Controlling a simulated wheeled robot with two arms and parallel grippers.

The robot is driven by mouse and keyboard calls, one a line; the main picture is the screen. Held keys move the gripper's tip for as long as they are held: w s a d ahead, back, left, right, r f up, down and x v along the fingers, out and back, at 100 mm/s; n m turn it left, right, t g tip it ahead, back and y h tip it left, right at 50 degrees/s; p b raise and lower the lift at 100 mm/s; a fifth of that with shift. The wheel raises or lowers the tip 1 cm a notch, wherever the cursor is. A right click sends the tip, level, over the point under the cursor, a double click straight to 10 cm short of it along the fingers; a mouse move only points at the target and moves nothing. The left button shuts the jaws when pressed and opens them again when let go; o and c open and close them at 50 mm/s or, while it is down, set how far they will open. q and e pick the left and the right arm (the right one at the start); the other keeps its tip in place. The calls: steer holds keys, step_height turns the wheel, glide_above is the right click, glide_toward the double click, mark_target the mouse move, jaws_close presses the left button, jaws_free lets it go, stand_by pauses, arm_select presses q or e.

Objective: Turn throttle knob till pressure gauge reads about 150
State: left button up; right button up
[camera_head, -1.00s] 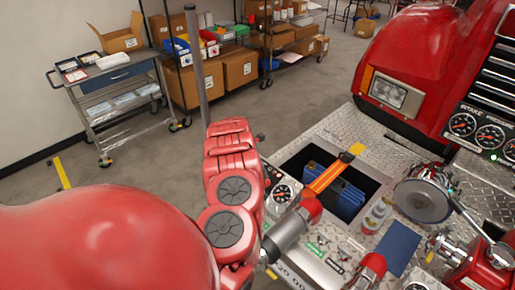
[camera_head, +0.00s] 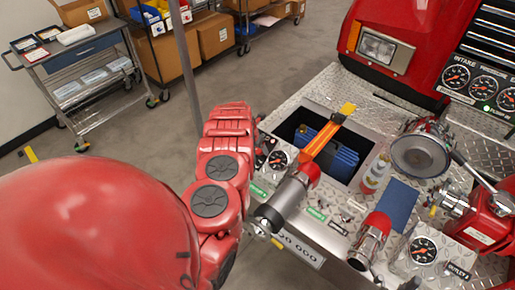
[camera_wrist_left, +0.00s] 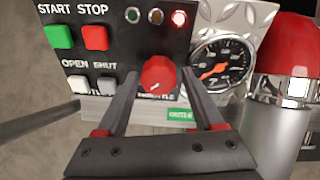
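The red throttle knob (camera_wrist_left: 158,74) sits on a black control panel (camera_wrist_left: 108,15) in the left wrist view, with a white mark on its face. My left gripper (camera_wrist_left: 158,82) is open, one finger on each side of the knob, with gaps visible. The label below it is partly hidden. The round pressure gauge (camera_wrist_left: 222,64) with an orange needle is right of the panel; its reading is too small to tell. In the head view the gauge (camera_head: 278,160) shows beside my red left arm (camera_head: 222,165), which hides the knob. My right gripper is not in view.
START (camera_wrist_left: 57,36) and STOP (camera_wrist_left: 95,37) buttons are left of the knob; a red lamp (camera_wrist_left: 179,18) is lit above it. A thick silver pipe fitting (camera_wrist_left: 280,100) stands right of the gauge. An open well (camera_head: 342,125) lies beyond the panel in the head view.

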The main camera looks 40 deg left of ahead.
arm_select(q)
steer(key=shift+a, duration=0.1)
steer(key=c, duration=0.5)
jaws_close()
steer(key=shift+f, duration=0.1)
